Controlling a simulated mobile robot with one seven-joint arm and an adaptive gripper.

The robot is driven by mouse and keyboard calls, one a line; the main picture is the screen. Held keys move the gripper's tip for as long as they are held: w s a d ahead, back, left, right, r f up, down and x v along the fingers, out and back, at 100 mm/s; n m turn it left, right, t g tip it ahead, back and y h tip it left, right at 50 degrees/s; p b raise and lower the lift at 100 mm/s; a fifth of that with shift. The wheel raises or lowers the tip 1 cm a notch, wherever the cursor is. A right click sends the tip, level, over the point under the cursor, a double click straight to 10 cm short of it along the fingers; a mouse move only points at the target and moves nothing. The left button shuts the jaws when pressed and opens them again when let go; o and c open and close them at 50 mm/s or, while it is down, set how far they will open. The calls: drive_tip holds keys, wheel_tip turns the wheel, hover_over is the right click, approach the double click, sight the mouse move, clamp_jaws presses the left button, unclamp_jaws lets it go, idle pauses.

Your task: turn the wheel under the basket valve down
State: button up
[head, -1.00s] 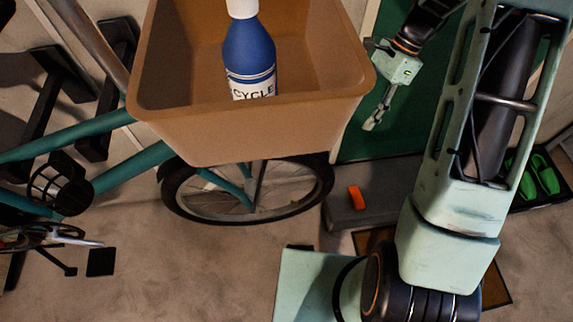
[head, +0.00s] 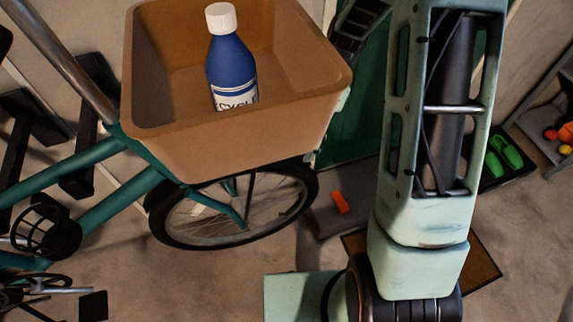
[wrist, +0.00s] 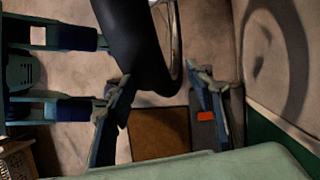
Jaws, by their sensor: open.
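The bicycle's front wheel (head: 287,221) has a black tyre and thin spokes. It stands on the floor under the brown basket (head: 220,155). I cannot make out the valve. In the head view my gripper is mostly hidden behind the basket's right side, with only small pale parts showing beside the wheel's upper right. In the wrist view my gripper (wrist: 158,76) is open, one finger on each side of the wheel's dark tyre (wrist: 138,45). I cannot tell whether either finger touches it.
A blue bottle (head: 230,62) with a white cap stands in the basket. An orange block (head: 340,202) lies on a grey ledge right of the wheel. Green shoes (head: 503,155) sit in a tray farther right. Teal bicycle tubes run left.

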sight(287, 166)
drive_tip(key=s+a, duration=0.2)
drive_tip(key=a, duration=0.1)
drive_tip(key=shift+s, duration=0.4)
drive_tip(key=x, duration=0.5)
drive_tip(key=shift+w+d+b, duration=0.1)
drive_tip(key=shift+b, duration=0.3)
clamp_jaws()
